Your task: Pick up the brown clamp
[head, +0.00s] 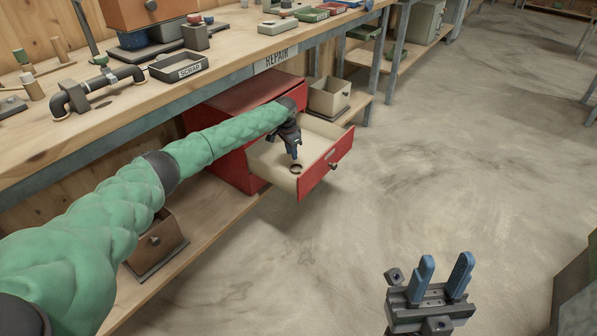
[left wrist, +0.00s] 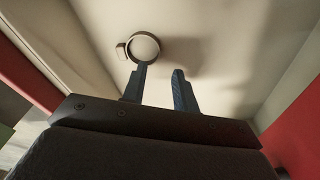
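The brown clamp (head: 296,169) is a small ring lying on the floor of the open red drawer (head: 318,178), near its front. It also shows in the left wrist view (left wrist: 157,46) as a ring with a small block on its left side. My left gripper (head: 296,154) is inside the drawer just above the clamp. Its blue fingers (left wrist: 160,70) are apart with nothing between them, and the left fingertip overlaps the ring's lower edge in the left wrist view; I cannot tell whether they touch. My right gripper (head: 443,272) is open and empty over the floor at the lower right.
The red cabinet (head: 232,168) stands under the workbench (head: 200,84). On the bench are a scrap tray (head: 179,68), a dark pipe (head: 97,85) and other parts. A beige bin (head: 329,97) stands beyond the drawer.

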